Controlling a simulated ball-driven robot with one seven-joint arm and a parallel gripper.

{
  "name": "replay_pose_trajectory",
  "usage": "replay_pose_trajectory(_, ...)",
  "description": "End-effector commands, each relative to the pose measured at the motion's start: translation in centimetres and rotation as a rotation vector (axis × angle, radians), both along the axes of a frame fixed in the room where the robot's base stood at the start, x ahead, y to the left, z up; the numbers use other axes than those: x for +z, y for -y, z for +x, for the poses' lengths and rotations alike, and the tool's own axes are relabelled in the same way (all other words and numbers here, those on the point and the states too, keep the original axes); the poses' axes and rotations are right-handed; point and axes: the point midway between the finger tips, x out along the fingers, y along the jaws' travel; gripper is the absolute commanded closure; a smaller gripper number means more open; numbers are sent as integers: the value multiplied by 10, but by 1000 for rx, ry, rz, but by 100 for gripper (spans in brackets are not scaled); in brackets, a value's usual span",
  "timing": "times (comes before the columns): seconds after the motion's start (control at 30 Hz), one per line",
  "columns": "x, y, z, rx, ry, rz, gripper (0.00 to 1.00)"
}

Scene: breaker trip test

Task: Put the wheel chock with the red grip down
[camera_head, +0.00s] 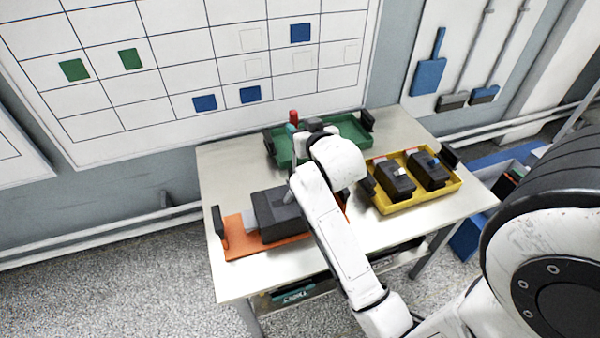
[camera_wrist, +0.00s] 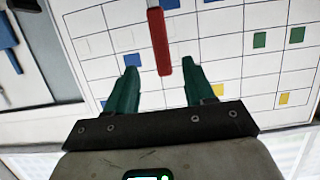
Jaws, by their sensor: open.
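The red grip (camera_head: 293,116) of the wheel chock stands upright at the back left of the green tray (camera_head: 282,156). The grip also shows in the wrist view (camera_wrist: 158,42) as a red bar between my two teal fingers. The chock's body is hidden in the head view and out of the wrist view. My gripper (camera_wrist: 160,64) is open, with a finger on either side of the grip and a gap visible to each. In the head view my arm and hand cover the middle of the green tray.
A yellow tray (camera_head: 416,199) with two dark boxes stands at the table's right. An orange tray (camera_head: 236,243) with a dark block (camera_head: 278,214) lies at the left front. The pale table (camera_head: 240,281) has bare room at the front. A gridded wall board (camera_head: 110,95) stands close behind.

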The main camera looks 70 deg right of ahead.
Motion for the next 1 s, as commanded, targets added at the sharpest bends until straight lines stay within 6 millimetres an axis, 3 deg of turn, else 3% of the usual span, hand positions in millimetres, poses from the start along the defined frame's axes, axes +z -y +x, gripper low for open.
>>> replay_pose_trajectory(0.6, -21, 43, 42, 1, -2, 1, 47)
replay_pose_trajectory(0.87, -23, 45, 44, 3, -2, 0, 47)
replay_pose_trajectory(1.0, -23, 45, 44, 2, -1, 1, 57)
